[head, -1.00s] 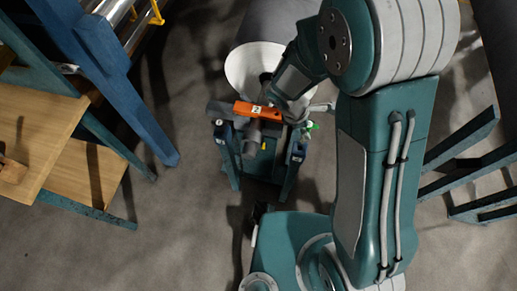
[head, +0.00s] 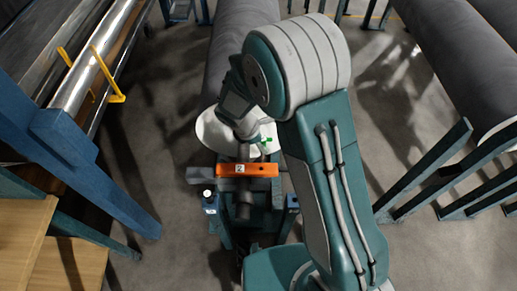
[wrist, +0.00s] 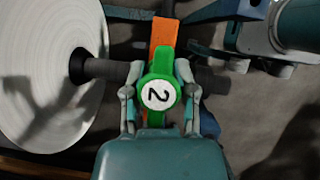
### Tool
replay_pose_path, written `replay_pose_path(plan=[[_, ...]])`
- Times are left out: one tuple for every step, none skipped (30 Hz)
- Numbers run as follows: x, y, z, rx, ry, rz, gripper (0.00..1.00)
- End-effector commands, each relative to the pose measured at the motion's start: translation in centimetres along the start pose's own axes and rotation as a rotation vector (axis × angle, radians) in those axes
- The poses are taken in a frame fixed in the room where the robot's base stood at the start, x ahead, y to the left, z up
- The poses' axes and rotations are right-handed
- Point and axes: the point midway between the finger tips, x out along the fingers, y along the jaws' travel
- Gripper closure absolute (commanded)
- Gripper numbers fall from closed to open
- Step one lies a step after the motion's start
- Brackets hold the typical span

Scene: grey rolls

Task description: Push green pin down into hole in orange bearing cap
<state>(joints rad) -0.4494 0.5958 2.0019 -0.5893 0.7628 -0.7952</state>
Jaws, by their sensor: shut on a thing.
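The green pin (wrist: 160,67) has a round head with a white label marked 2 and sits between the two fingers of my gripper (wrist: 158,95), which is shut on it. The orange bearing cap (wrist: 163,38) shows behind the pin in the wrist view, partly covered by it. In the head view the orange cap (head: 262,171), also labelled 2, lies across the dark shaft on a stand. A bit of the green pin (head: 267,140) shows beyond the cap beside my gripper (head: 250,150).
A grey roll (head: 243,40) with a pale round end (wrist: 40,75) lies behind the cap. Blue frames with a metal roller (head: 95,65) and a wooden surface (head: 20,240) stand left. Another dark roll (head: 450,65) on blue supports lies right.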

Motion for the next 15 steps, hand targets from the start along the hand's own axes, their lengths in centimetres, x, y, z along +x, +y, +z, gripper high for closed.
replay_pose_path(plan=[[0.0,0.0,0.0,0.001,0.0,0.0,1.0],[-0.1,0.0,-0.1,0.0,-0.001,0.0,1.0],[-0.1,0.1,-0.3,0.0,-0.003,0.0,1.0],[-0.1,0.1,-0.5,0.0,-0.005,0.0,1.0],[-0.2,0.1,-0.6,0.001,-0.007,0.0,1.0],[-0.2,0.2,-0.8,0.002,-0.007,0.0,1.0],[-0.2,0.2,-0.8,0.001,-0.008,0.0,1.0],[-0.2,0.2,-0.9,0.001,-0.009,0.0,1.0],[-0.1,0.2,-1.1,0.0,-0.011,0.0,1.0],[0.0,0.2,-1.2,0.0,-0.011,0.0,1.0],[0.1,0.2,-1.2,-0.001,-0.012,-0.001,1.0],[0.4,0.2,-1.3,-0.002,-0.012,-0.001,1.0],[0.6,0.1,-1.3,-0.002,-0.011,-0.002,1.0],[0.9,0.1,-1.3,-0.002,-0.01,-0.002,1.0],[1.2,0.1,-1.4,-0.001,-0.009,-0.002,1.0]])
